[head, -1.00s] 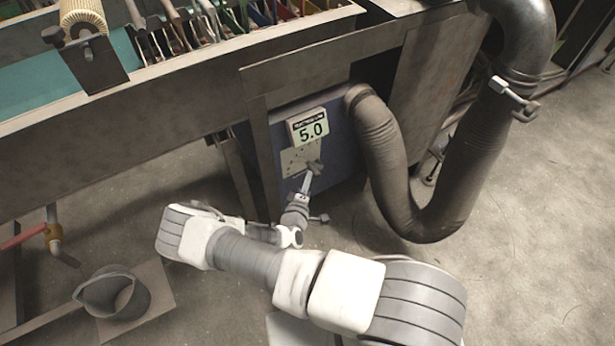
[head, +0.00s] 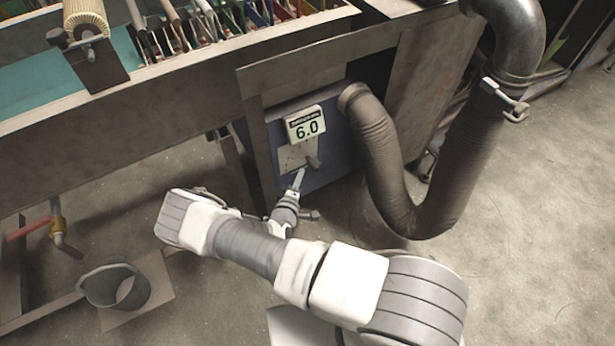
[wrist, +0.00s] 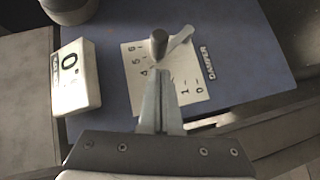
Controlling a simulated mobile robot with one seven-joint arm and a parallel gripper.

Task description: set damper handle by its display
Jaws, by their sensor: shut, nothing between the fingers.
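The damper handle (wrist: 181,38) is a short grey lever with a dark round knob (wrist: 158,42). It sits on a pale scale plate (wrist: 136,88) numbered and lettered DAMPER on a blue panel. In the head view the handle (head: 313,161) is below the white display (head: 305,125), which reads 6.0. In the wrist view the display (wrist: 77,78) is turned sideways and only partly readable. My gripper (wrist: 160,84) is shut and empty, its tips over the plate close to the knob. I cannot tell if they touch it. My gripper (head: 301,176) also shows in the head view.
A thick flexible hose (head: 385,160) loops down right of the panel, with a metal clamp lever (head: 505,98) higher up. A metal bench (head: 120,130) runs above left. A grey bucket (head: 115,288) stands on the floor at lower left. The floor at right is clear.

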